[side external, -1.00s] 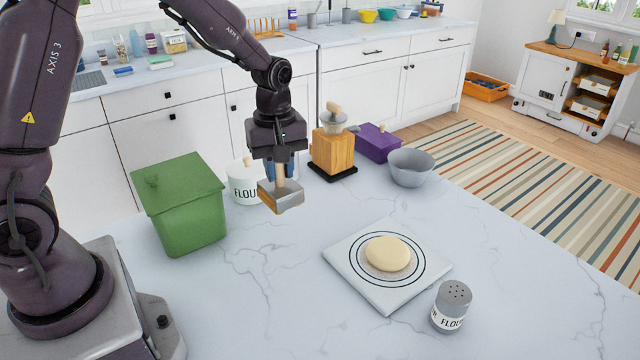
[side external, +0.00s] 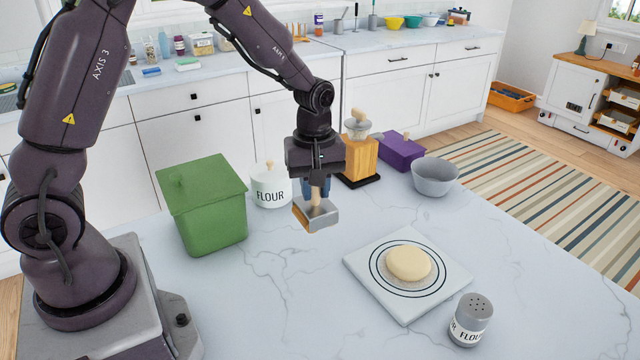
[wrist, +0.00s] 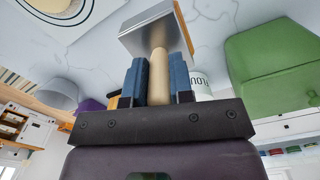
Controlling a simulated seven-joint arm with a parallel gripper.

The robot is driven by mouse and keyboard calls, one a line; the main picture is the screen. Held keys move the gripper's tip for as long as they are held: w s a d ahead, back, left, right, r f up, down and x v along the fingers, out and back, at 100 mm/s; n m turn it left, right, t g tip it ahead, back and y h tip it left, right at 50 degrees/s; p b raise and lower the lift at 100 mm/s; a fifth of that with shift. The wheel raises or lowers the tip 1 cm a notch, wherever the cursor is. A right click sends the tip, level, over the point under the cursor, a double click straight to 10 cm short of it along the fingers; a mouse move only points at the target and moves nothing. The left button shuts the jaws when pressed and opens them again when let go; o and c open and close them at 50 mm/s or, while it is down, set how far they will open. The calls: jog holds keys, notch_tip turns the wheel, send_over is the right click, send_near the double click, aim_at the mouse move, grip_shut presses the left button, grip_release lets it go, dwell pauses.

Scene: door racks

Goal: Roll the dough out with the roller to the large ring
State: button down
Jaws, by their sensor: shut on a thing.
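A pale, rounded lump of dough (side external: 409,263) sits in the middle of a white square board (side external: 362,272) marked with dark concentric rings. Its edge lies inside the rings. My gripper (side external: 316,187) is shut on the wooden handle of a tool (side external: 319,215) with a boxy grey metal head. The head hangs in the air to the left of the board and behind it, apart from the dough. In the wrist view the blue fingers (wrist: 158,82) grip the handle from both sides, with the metal head (wrist: 152,35) beyond. I cannot tell whether this is the roller; no other roller shows.
A flour shaker (side external: 471,320) stands close to the board's front right. A green bin (side external: 205,210), a flour jar (side external: 271,187), a wooden grinder (side external: 359,160), a purple box (side external: 402,152) and a grey bowl (side external: 435,177) stand farther back. The counter left of the board is clear.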

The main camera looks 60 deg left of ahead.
send_near(399, 264)
jog(key=a+r, duration=0.1)
jog(key=a, duration=0.2)
jog(key=shift+n, duration=0.4)
jog(key=shift+w+d+f, duration=1.25)
jog(key=shift+w+d, duration=0.15)
jog(key=shift+w, duration=0.05)
jog(key=shift+f, duration=0.35)
jog(key=shift+s, duration=0.75)
jog(key=shift+s, duration=0.7)
